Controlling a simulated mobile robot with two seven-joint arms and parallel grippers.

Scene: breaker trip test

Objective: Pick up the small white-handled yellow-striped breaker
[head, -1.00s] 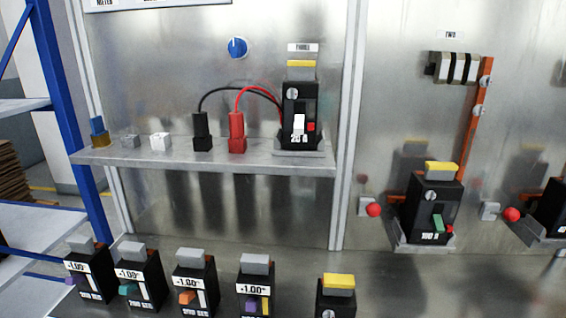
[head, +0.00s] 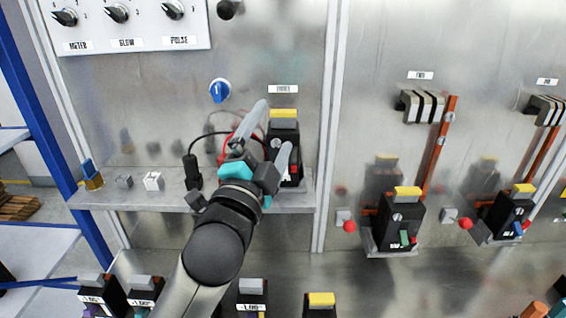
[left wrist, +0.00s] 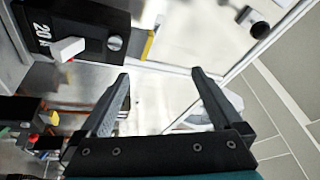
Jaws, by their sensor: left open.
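The breaker is black with a yellow stripe on top (head: 283,114) and stands on the grey shelf, partly hidden behind my left gripper in the head view. The left wrist view shows its black face (left wrist: 95,30) at the upper left, with a white handle (left wrist: 68,48), a "20" marking and the yellow stripe at its edge. My left gripper (head: 274,127) is open, its fingers pointing up and right in front of the breaker. In the left wrist view, the space between the fingers (left wrist: 160,75) is empty and the breaker lies to their left, apart from them. My right gripper is not in view.
On the shelf (head: 115,198), a black plug (head: 193,170) and small blocks (head: 153,181) stand left of my arm; the red lead is mostly hidden. Larger breakers (head: 396,222) are mounted at right. Several breakers stand below. A blue knob (head: 219,90) is on the panel.

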